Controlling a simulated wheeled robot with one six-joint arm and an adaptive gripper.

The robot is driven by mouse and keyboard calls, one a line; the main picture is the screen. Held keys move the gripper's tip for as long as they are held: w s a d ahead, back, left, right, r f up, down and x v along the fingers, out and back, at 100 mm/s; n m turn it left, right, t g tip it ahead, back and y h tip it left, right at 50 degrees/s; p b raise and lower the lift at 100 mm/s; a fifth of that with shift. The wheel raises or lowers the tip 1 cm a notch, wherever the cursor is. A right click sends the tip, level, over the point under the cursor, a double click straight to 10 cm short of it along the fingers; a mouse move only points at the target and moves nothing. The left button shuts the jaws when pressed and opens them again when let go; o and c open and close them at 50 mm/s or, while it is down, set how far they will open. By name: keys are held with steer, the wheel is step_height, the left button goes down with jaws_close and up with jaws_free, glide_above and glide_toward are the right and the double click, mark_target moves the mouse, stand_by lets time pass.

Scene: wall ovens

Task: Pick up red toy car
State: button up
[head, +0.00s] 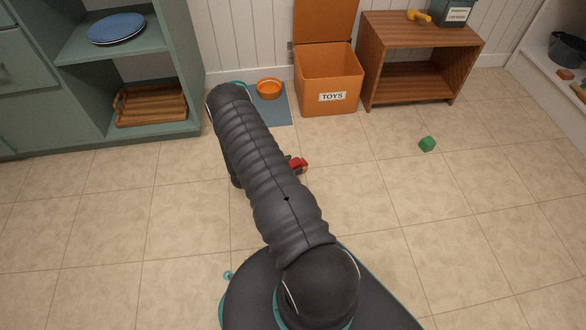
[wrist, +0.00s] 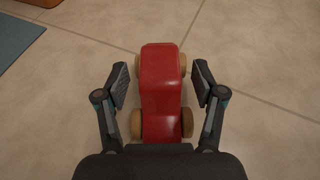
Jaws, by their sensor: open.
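The red toy car (wrist: 161,88) has tan wheels and stands on the tiled floor in the middle of the wrist view. My gripper (wrist: 160,82) is open, with one finger on each side of the car. A gap shows between each finger and the car body. In the head view only a small part of the red toy car (head: 298,164) shows beside my arm, which hides the rest. My gripper is hidden behind the arm there.
An orange box labelled TOYS (head: 328,85) stands open against the wall, beside a wooden shelf (head: 415,98). An orange bowl (head: 269,88) sits on a blue mat (head: 281,116). A green block (head: 427,144) lies on the right floor. A green cabinet (head: 190,60) stands left. Much floor is clear.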

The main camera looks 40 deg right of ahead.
steer(key=shift+d+f, duration=0.15)
steer(key=shift+d, duration=0.3)
steer(key=c, duration=1.3)
